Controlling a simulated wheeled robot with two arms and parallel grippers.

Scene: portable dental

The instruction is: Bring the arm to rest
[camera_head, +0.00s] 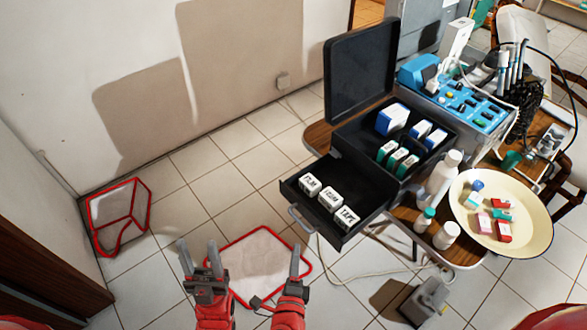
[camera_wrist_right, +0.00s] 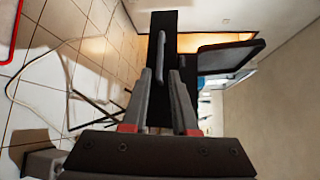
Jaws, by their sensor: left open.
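My left gripper (camera_head: 198,255) is at the bottom centre of the head view, its two grey fingers pointing up and spread apart with nothing between them. My right gripper (camera_head: 295,260) is to its right, seen edge-on so that its fingers overlap. In the right wrist view its two fingers (camera_wrist_right: 160,85) stand apart with a gap between them and hold nothing. Both grippers are in front of the black case and apart from it in the head view. The case's drawer (camera_head: 340,232) is pulled out, with several white boxes (camera_head: 328,200) in it.
The black case (camera_head: 365,70) has its lid raised and boxes inside. White bottles (camera_head: 446,236) and a cream basin (camera_head: 543,242) with small boxes stand right of it. Red-rimmed items (camera_head: 118,213) (camera_head: 255,262) lie on the tiled floor. Open floor (camera_head: 205,160) lies left of the case.

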